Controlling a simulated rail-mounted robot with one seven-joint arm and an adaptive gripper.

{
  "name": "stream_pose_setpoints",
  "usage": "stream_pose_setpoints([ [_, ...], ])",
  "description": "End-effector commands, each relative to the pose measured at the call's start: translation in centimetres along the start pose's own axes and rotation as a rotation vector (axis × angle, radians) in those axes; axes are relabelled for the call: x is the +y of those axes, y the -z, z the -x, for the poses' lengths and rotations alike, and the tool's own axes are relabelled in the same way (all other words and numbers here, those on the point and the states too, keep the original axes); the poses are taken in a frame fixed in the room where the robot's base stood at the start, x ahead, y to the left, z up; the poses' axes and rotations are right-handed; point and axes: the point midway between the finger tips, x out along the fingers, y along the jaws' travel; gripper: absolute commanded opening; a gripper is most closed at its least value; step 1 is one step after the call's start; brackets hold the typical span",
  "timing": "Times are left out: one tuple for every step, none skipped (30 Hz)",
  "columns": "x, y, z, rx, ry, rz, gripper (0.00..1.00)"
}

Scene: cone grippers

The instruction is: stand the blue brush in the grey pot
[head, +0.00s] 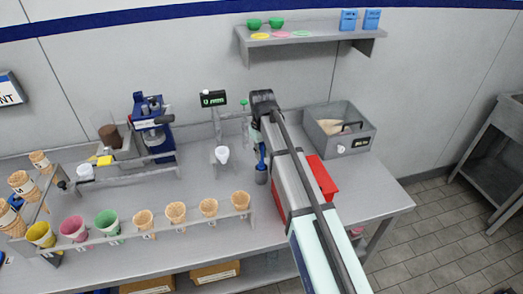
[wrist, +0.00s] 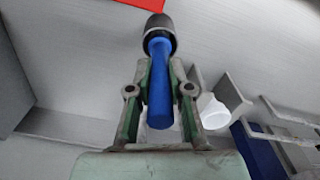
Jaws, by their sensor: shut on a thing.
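The blue brush (wrist: 158,90) is between the fingers of my gripper (wrist: 159,72), which is shut on its handle. In the head view the blue handle (head: 262,154) shows just left of my arm, roughly upright above the counter. A dark grey, cup-like piece (wrist: 158,33) is at the brush's far end; it also shows below the handle in the head view (head: 261,177). It looks like the grey pot around the brush's lower end, but I cannot tell it surely from a brush head. My arm hides part of the gripper in the head view.
A red box (head: 322,178) stands right of my arm, with a grey bin (head: 358,133) behind it. A white cup (head: 222,154) in a holder is left of the brush. Cones stand in a rack (head: 150,236) along the front. A shelf (head: 310,37) is above.

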Motion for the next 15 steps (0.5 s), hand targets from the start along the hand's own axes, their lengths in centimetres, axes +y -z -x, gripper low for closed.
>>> stream_pose_setpoints([
  [0.0, -0.01, -0.28, 0.0, 0.0, 0.0, 0.0],
  [0.0, -0.01, -0.36, 0.0, 0.0, 0.0, 0.0],
  [0.0, -0.01, -0.44, 0.0, 0.0, 0.0, 0.0],
  [0.0, -0.01, -0.48, 0.0, 0.0, 0.0, 0.0],
  [0.0, 0.0, -0.51, 0.0, 0.0, 0.0, 0.0],
  [0.0, 0.0, -0.53, 0.0, 0.0, 0.0, 0.0],
  [0.0, 0.0, -0.53, 0.0, 0.0, 0.0, 0.0],
  [0.0, 0.0, -0.53, 0.0, 0.0, 0.0, 0.0],
  [0.0, 0.0, -0.52, 0.0, 0.0, 0.0, 0.0],
  [0.0, 0.0, -0.52, 0.0, 0.0, 0.0, 0.0],
  [0.0, 0.0, -0.52, 0.0, 0.0, 0.0, 0.0],
  [0.0, 0.0, -0.51, 0.0, 0.0, 0.0, 0.0],
  [0.0, -0.01, -0.51, 0.0, 0.0, 0.0, 0.0],
  [0.0, -0.01, -0.51, 0.0, 0.0, 0.0, 0.3],
  [0.0, -0.01, -0.51, 0.0, 0.0, 0.0, 0.44],
])
